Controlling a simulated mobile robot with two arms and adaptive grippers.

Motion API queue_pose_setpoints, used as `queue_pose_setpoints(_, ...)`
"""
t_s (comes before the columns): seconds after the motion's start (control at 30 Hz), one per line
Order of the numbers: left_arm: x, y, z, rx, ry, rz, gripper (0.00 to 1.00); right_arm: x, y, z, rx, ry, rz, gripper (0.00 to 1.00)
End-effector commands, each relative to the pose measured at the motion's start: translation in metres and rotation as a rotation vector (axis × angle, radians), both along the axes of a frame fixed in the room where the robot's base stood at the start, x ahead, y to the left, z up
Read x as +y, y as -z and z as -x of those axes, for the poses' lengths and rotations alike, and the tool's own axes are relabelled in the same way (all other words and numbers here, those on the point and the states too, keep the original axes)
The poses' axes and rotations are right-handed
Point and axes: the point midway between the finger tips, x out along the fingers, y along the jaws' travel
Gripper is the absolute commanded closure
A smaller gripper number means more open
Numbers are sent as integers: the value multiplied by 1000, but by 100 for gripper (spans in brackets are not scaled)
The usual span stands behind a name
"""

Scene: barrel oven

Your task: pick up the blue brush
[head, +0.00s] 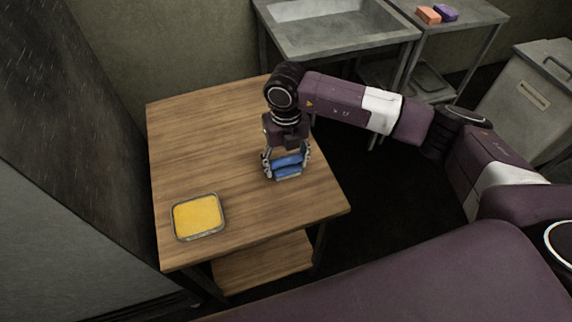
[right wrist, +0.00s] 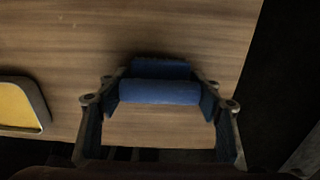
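The blue brush (head: 288,166) is near the right edge of the wooden table. It shows as two blue parts in the head view, and in the right wrist view the brush (right wrist: 160,92) lies across between the fingertips. My right gripper (head: 287,163) points down over the brush, fingers spread to either side of it. In the right wrist view my right gripper's fingertips (right wrist: 162,98) are close by the brush's two ends; I cannot tell whether they press on it. My left gripper is not in view.
A metal tray of yellow material (head: 174,222) sits at the table's front left. The wooden table (head: 190,130) is otherwise clear. A metal sink (head: 340,46) and a side table with an orange block (head: 428,15) and a purple block (head: 446,12) stand behind. A grey bin (head: 510,100) is at right.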

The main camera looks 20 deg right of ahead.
Motion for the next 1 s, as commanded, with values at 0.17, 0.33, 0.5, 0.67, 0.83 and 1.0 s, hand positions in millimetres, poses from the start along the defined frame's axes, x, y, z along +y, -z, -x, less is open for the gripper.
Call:
queue_pose_setpoints(0.17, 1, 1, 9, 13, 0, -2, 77, 0, 0, 0, 0, 0, 0, 65)
queue_pose_setpoints(0.33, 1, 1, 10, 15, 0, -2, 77, 0, -1, 0, -1, 0, 0, 66)
queue_pose_setpoints(0.5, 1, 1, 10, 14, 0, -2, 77, 0, -4, -1, -2, 0, 0, 66)
queue_pose_setpoints(0.67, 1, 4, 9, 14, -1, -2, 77, 0, -19, -1, -3, -1, -1, 66)
queue_pose_setpoints(0.83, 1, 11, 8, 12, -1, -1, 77, 0, -55, -2, -8, -1, -1, 66)
queue_pose_setpoints(1.0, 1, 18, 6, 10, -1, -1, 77, 1, -105, -2, -9, -1, -1, 66)
